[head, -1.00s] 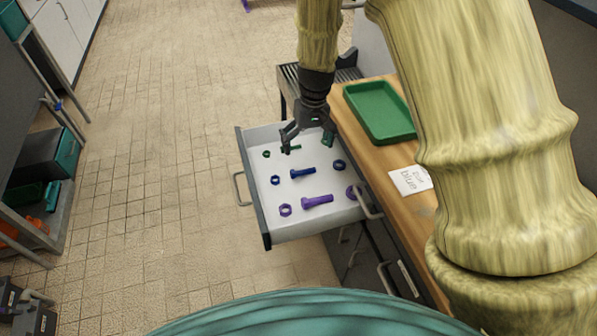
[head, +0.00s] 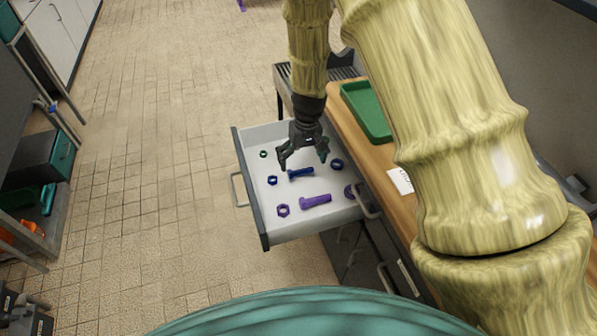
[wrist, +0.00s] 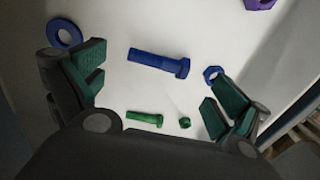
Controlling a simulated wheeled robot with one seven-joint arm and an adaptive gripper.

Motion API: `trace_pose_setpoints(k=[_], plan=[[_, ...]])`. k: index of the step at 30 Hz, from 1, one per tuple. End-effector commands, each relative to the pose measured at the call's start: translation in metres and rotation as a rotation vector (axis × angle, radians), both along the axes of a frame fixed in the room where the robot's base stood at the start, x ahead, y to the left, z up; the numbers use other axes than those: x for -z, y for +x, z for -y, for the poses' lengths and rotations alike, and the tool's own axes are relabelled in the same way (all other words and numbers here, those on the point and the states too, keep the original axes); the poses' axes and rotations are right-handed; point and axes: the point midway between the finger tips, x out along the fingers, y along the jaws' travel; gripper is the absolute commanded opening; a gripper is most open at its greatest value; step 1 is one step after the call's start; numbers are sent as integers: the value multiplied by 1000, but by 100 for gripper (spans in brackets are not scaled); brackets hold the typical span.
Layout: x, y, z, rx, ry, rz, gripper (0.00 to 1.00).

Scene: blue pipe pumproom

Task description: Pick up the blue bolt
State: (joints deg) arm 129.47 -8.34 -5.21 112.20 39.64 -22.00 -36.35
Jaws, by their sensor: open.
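The blue bolt (head: 300,173) lies on the white floor of the open drawer (head: 325,229), between a blue nut (head: 272,180) and a blue washer (head: 337,164). My gripper (head: 303,162) is open and empty above the drawer, close to the blue bolt. In the wrist view the blue bolt (wrist: 158,63) lies beyond and between the spread green-padded fingertips (wrist: 160,80), its head to the right. It is not between the pads. The blue washer (wrist: 64,33) is near the left finger and the blue nut (wrist: 212,75) near the right finger.
A purple bolt (head: 315,201), purple nut (head: 283,211) and purple washer (head: 350,191) lie nearer in the drawer. A green bolt (wrist: 145,119) and green nut (wrist: 185,122) lie by my gripper. A green tray (head: 366,111) stands on the wooden worktop (head: 350,123) to the right.

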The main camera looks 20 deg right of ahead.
Motion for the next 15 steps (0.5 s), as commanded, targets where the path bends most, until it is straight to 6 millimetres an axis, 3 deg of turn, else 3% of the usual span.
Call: trace_pose_setpoints(k=[9, 15], plan=[[34, 0, -1, 1, 0, -2, 99], [40, 1, -2, 1, -1, 0, 99]])
